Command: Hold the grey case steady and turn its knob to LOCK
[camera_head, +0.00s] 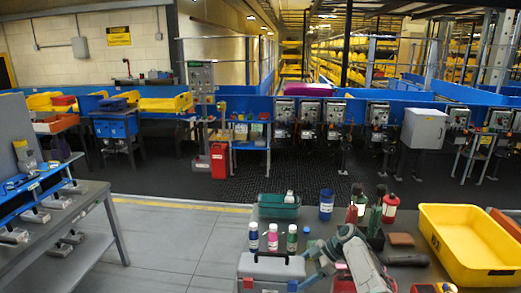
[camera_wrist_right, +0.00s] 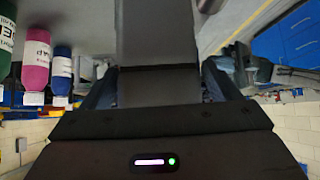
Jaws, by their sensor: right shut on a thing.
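The grey case (camera_head: 268,266) stands at the front of the bench in the head view, with a dark handle on top, a red latch and a blue latch. The bottom of the picture cuts it off, and I cannot make out its knob or a LOCK mark. My right gripper (camera_head: 314,275) is at the right side of the case, tilted down to the left, and is shut on the case. The exact contact is hidden. In the right wrist view dark gripper parts fill the middle, and the held part is unclear. My left gripper is not in view.
A yellow tray (camera_head: 432,240) takes up the right. Open floor lies left of the bench.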

